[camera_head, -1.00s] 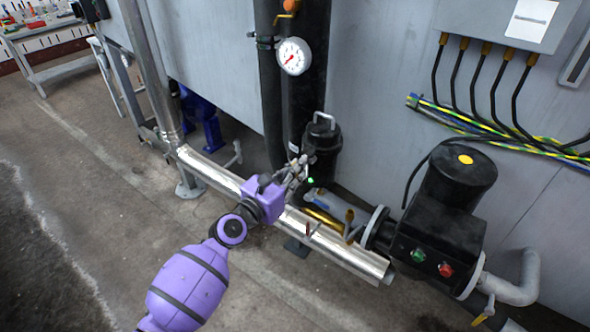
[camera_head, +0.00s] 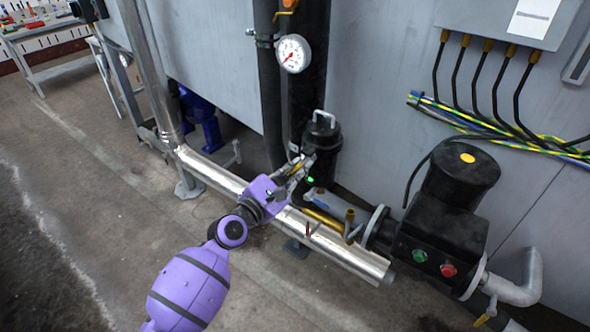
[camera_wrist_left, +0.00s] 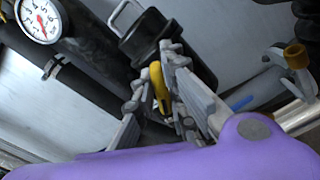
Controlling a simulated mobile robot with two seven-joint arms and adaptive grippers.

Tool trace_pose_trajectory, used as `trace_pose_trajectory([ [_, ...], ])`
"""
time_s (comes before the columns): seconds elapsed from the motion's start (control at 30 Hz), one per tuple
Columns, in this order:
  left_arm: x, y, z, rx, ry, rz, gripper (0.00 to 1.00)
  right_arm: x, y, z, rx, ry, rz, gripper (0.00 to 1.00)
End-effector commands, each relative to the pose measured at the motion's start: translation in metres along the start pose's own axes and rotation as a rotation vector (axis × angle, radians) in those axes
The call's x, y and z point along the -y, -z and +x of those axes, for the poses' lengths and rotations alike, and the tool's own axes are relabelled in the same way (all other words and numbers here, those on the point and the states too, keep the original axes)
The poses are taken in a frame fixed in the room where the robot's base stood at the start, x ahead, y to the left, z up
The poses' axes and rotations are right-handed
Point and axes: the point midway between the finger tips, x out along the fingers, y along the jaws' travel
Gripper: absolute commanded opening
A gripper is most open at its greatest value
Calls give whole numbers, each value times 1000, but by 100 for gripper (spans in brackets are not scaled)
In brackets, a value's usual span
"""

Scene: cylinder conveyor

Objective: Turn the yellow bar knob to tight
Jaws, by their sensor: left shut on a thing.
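My left gripper (camera_head: 303,163) reaches from the lower left over the shiny metal pipe to the front of the black canister (camera_head: 322,135). In the left wrist view its fingers (camera_wrist_left: 168,78) stand on both sides of the yellow bar knob (camera_wrist_left: 159,88) and are shut on it. The knob appears as a narrow yellow bar, nearly upright in that view. Its base is partly hidden by the fingers. In the head view the fingers hide most of the knob. My right gripper is not in view.
A white pressure gauge (camera_head: 293,53) sits above on the black vertical pipe. The shiny horizontal pipe (camera_head: 345,252) passes under my left wrist. A black motor unit (camera_head: 440,235) with green and red buttons stands at the right.

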Motion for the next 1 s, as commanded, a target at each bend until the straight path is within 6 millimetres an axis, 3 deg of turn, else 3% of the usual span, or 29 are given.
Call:
trace_pose_trajectory([
  [1.0, 8, 6, 0, -1, 9, 967, 0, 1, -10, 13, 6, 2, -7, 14],
])
